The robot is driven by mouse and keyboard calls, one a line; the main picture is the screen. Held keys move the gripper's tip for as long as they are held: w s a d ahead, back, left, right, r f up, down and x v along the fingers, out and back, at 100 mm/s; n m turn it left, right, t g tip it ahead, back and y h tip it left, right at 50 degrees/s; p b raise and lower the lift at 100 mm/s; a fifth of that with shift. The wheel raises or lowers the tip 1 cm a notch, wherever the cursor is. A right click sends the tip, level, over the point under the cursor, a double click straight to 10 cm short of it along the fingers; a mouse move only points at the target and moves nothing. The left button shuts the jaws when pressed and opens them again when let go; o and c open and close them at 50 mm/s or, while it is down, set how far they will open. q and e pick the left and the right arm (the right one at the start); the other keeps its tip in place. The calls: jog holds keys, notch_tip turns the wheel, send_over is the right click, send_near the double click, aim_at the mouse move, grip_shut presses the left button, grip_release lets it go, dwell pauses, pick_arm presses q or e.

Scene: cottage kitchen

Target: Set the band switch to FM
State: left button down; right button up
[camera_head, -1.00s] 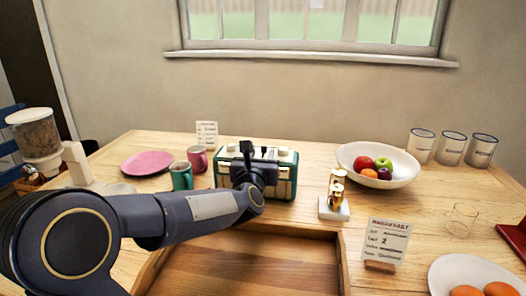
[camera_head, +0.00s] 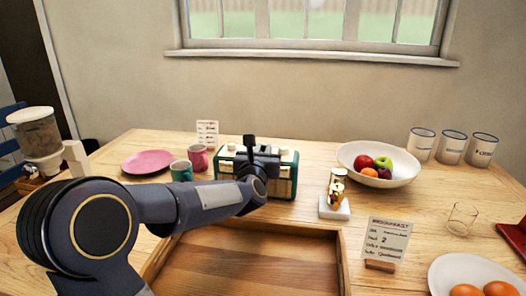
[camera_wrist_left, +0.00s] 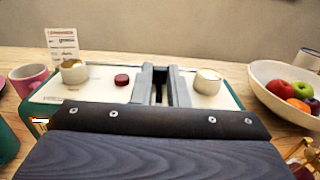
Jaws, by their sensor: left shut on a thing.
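The radio (camera_head: 284,174) is a green box with a cream front and top, standing at the back middle of the table. In the left wrist view its cream top panel (camera_wrist_left: 112,91) carries two cream knobs (camera_wrist_left: 74,72) and (camera_wrist_left: 207,82), and a small red button (camera_wrist_left: 122,80). My left gripper (camera_head: 250,142) is over the radio's top. In the left wrist view its fingers (camera_wrist_left: 160,76) are shut on a small dark part between the knobs, likely the band switch. The fingers hide most of it and any band marking. My right gripper is not in view.
Mugs (camera_head: 197,158) and a pink plate (camera_head: 147,162) are left of the radio. A gold-topped object on a white base (camera_head: 335,208) and a fruit bowl (camera_head: 398,177) are on its right. A wooden tray (camera_head: 342,262) lies in front, under my left arm.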

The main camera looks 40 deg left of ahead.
aim_at(264, 148)
pick_arm(q)
jog(key=shift+b+v, duration=0.9)
jog(key=shift+v, duration=0.3)
jog(key=shift+s+d, duration=0.2)
jog(key=shift+s, duration=0.2)
jog(key=c, duration=1.4)
grip_release()
